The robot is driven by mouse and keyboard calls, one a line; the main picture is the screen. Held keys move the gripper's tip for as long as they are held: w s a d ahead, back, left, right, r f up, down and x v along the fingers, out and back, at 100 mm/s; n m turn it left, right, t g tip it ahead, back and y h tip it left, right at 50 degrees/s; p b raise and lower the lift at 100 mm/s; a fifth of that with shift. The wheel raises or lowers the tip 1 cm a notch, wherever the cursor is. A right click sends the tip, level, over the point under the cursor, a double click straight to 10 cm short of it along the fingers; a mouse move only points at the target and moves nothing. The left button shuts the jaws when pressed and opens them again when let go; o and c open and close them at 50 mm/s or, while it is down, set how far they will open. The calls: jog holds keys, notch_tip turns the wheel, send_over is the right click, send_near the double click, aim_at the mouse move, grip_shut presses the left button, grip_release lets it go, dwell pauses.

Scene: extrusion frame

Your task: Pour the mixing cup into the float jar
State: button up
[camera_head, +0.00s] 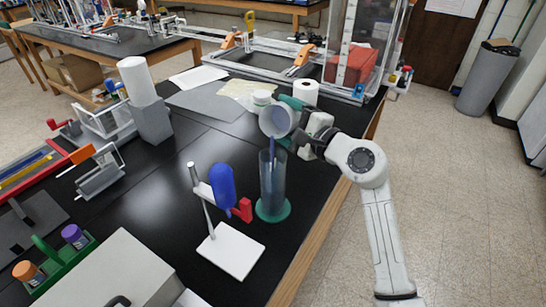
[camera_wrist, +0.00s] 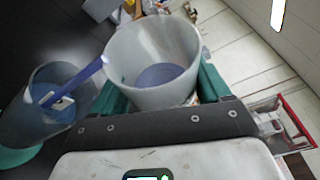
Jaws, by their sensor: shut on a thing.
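The mixing cup (camera_head: 272,121) is a pale grey, translucent cup, tilted to the left above the float jar. In the wrist view, the cup (camera_wrist: 150,42) has blue-violet liquid in its bottom. My gripper (camera_head: 292,122) is shut around the cup, its green fingers on either side (camera_wrist: 165,92). A blue stream (camera_head: 273,147) runs from the cup's lip into the float jar (camera_head: 272,188), a tall clear cylinder standing upright on a green base. The jar (camera_wrist: 30,118) shows bluish liquid and a small pale piece inside, perhaps the float.
A white stand (camera_head: 232,250) with a blue bulb (camera_head: 222,186) and red clamp is just left of the jar. A paper roll (camera_head: 305,92) and white jars stand behind the cup. The table's right edge (camera_head: 318,232) is close to the jar.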

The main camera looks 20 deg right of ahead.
jog(key=shift+f+n+t+y+b, duration=0.45)
jog(key=shift+n+b, duration=0.55)
jog(key=shift+b, duration=2.05)
jog(key=shift+s+a+r+n+t+b, duration=0.2)
jog(key=shift+n+b, duration=0.4)
jog(key=shift+b, duration=0.65)
jog(key=shift+s+a+r+n+t+b, duration=0.15)
jog(key=shift+n+b, duration=0.45)
jog(key=shift+b, duration=0.65)
